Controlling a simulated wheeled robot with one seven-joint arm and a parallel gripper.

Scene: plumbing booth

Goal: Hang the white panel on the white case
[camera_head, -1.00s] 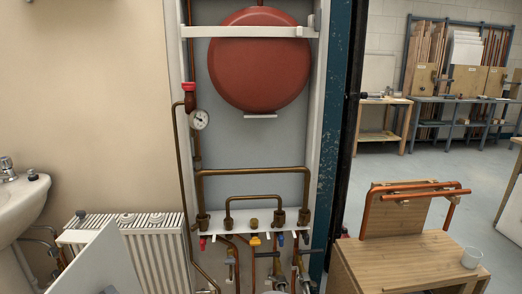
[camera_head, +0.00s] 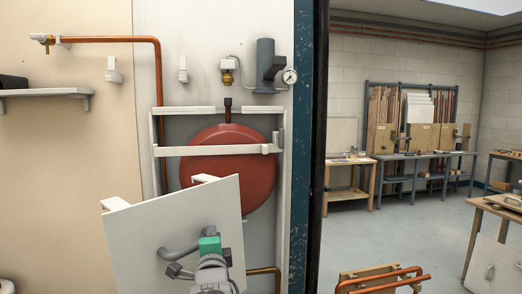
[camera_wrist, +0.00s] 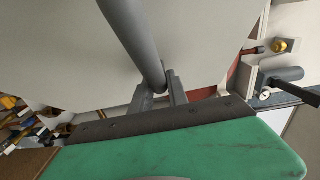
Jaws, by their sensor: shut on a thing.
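The white panel (camera_head: 140,235) is raised and tilted in the head view, with white hook blocks (camera_head: 116,203) on its upper edge. My gripper (camera_head: 203,252) is shut on the panel's grey bar handle (camera_head: 176,253). In the wrist view, the fingers (camera_wrist: 160,94) close around the grey handle (camera_wrist: 132,38), with the panel face (camera_wrist: 60,50) behind. The white case (camera_head: 284,185) is an open frame around a red round vessel (camera_head: 215,143), with a crossbar (camera_head: 215,150) over it. The panel stands in front of the case's lower left and hides it. I cannot tell whether they touch.
Above the case are a copper pipe (camera_head: 110,40), a gauge (camera_head: 290,76) and a grey fitting (camera_head: 266,65). A shelf (camera_head: 45,93) is on the left wall. A dark blue post (camera_head: 303,150) borders the case at right. Open floor lies beyond.

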